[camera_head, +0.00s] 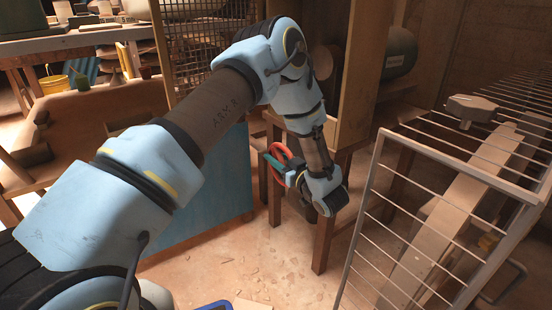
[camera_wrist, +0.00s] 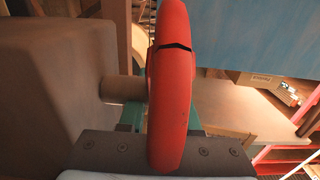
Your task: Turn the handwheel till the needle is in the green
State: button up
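The red handwheel (camera_head: 281,150) is in the middle of the head view, beside the wooden frame. In the wrist view its rim (camera_wrist: 170,85) stands close in front of the camera, with a dark mark across its upper part. A round grey-brown shaft (camera_wrist: 122,89) runs behind it from a grey housing (camera_wrist: 50,85). My gripper (camera_head: 273,162) is at the wheel. In the wrist view its teal fingers (camera_wrist: 166,118) lie on both sides of the rim, close against it. The rim hides their inner faces. No gauge, needle or green band can be made out.
A wooden stand (camera_head: 322,235) is behind my gripper, with a blue panel (camera_head: 205,190) to its left. A wire rack (camera_head: 455,210) fills the right. The floor (camera_head: 275,255) between is mostly open, with small scraps. A dark green cylinder (camera_head: 399,52) sits behind.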

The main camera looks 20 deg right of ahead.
grip_shut()
jog(key=shift+r+g+p, duration=0.15)
jog(key=shift+g+p, duration=0.15)
jog(key=shift+p, duration=0.55)
jog(key=g+p, duration=0.1)
jog(key=p, duration=0.1)
jog(key=shift+p, duration=0.3)
notch_tip(320, 180, down, 2)
jog(key=g+h+p, duration=0.1)
jog(key=g+p, duration=0.4)
jog(key=p, duration=0.4)
jog(key=shift+s+g+p, duration=0.1)
jog(key=shift+g+p, duration=0.25)
jog(key=shift+g, duration=0.05)
jog(key=shift+f, duration=0.25)
